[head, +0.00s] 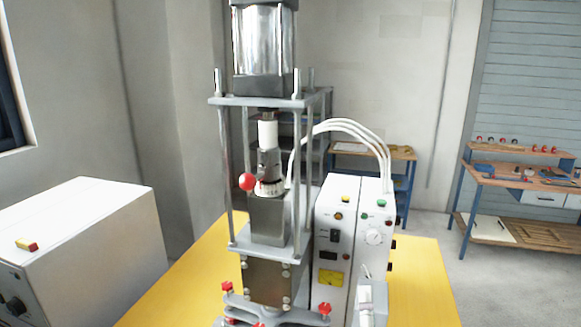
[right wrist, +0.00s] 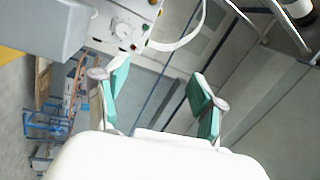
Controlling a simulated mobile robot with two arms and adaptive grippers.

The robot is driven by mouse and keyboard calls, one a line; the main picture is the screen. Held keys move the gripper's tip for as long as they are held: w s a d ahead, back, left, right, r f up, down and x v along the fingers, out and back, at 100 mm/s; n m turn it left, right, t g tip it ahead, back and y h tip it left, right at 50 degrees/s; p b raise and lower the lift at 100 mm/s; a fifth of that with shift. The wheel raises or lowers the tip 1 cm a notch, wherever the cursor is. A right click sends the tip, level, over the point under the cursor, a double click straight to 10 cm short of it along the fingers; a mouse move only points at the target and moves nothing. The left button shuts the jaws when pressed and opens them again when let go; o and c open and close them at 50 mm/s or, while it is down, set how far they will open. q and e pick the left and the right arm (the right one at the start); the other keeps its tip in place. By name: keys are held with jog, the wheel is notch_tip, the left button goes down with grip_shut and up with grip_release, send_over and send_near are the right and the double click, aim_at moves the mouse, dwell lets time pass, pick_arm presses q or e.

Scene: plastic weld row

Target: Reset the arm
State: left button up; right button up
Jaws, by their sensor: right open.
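My right gripper (right wrist: 158,85) shows in the right wrist view with its two green-padded fingers spread apart and nothing between them. In the head view, a small pale part of what looks like my right gripper (head: 367,296) shows at the bottom edge, just right of the press and in front of the control box. My left gripper is in neither view. The press (head: 270,278) stands upright on the yellow table (head: 425,285), with a red ball knob (head: 247,181) on its left side and red-handled clamps at its base.
A white control box (head: 335,240) with a gauge, buttons and white hoses (head: 345,125) stands right of the press. A white cabinet (head: 85,235) with a red-yellow button piece (head: 27,244) is at left. Workbenches (head: 525,182) stand behind. Yellow table surface is bare at right.

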jog(key=s+a+r+n+y, duration=0.4)
jog(key=s+a+n+y, duration=0.3)
jog(key=n+y, duration=0.4)
jog(key=s+a+f+n+g+y, duration=0.3)
jog(key=s+a+f+n+g, duration=0.1)
jog(key=s+f+n+g, duration=0.45)
jog(key=s+d+f+g+h, duration=0.8)
jog(key=s+d+f+h, duration=0.3)
jog(key=s+d+f, duration=0.45)
notch_tip(320, 180, down, 37)
jog(key=d+g+b, duration=0.1)
jog(key=b, duration=0.8)
pick_arm(q)
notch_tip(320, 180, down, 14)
jog(key=b, duration=0.5)
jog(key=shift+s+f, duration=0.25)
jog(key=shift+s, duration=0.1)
pick_arm(e)
jog(key=s+d+f+g, duration=0.1)
jog(key=s+d+f, duration=0.2)
jog(key=s+f, duration=1.3)
notch_tip(320, 180, down, 4)
jog(key=shift+f, duration=0.15)
